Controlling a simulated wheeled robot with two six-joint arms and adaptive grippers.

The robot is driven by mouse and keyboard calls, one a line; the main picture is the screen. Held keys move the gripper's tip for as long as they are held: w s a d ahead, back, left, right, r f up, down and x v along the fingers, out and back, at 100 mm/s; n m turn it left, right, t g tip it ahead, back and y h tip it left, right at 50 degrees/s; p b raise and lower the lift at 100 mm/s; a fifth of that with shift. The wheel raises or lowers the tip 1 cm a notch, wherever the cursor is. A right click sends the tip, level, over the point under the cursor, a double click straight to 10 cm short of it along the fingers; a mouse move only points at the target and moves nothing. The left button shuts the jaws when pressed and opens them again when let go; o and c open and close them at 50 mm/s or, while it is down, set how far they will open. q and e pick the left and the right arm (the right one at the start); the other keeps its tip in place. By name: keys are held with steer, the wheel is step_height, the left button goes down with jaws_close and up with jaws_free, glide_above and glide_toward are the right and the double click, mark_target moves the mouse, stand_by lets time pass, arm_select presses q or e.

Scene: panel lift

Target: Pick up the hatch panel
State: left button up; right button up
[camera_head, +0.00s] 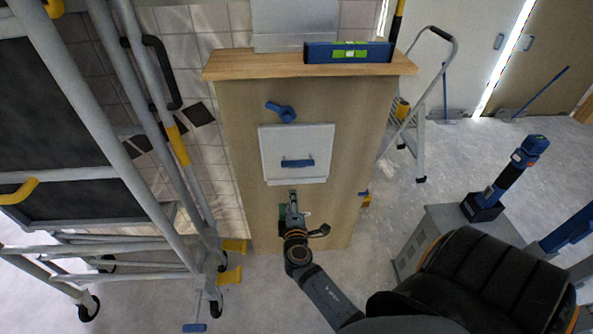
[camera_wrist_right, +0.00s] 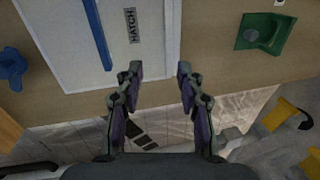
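The hatch panel (camera_head: 275,150) is a pale grey, nearly square plate on the front of a wooden cabinet (camera_head: 350,210). It has a blue bar handle (camera_head: 297,163) across its lower half. In the right wrist view the panel (camera_wrist_right: 65,40) bears a HATCH label (camera_wrist_right: 132,25), and the blue handle (camera_wrist_right: 97,35) shows beside it. My right gripper (camera_head: 292,198) is just below the panel's lower edge. My left gripper is not in view.
A blue latch (camera_head: 281,112) sits above the panel and a green fitting (camera_wrist_right: 265,32) below it. A blue level (camera_head: 347,52) lies on the cabinet top. Scaffolding (camera_head: 110,120) stands close on the left, a stepladder (camera_head: 421,110) and grey box (camera_head: 430,240) on the right.

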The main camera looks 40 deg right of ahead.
steer(key=t+h, duration=0.1)
steer(key=h, duration=0.1)
glide_toward(294, 166)
steer(key=w, duration=0.1)
steer(key=x, duration=0.6)
steer(key=shift+s+d+p, duration=0.1)
steer(key=shift+d+p, duration=0.05)
steer(key=shift+p, duration=0.15)
steer(key=shift+w+d+r, duration=0.1)
steer(key=shift+w+d, duration=0.05)
steer(key=shift+w, duration=0.1)
steer(key=x, duration=0.4)
steer(key=shift+w+d+p, duration=0.15)
steer(key=shift+d+p, duration=0.1)
steer(key=shift+p, duration=0.1)
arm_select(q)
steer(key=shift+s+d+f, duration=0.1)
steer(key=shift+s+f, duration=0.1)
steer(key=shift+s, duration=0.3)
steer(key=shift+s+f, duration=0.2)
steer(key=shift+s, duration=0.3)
arm_select(e)
jaws_close()
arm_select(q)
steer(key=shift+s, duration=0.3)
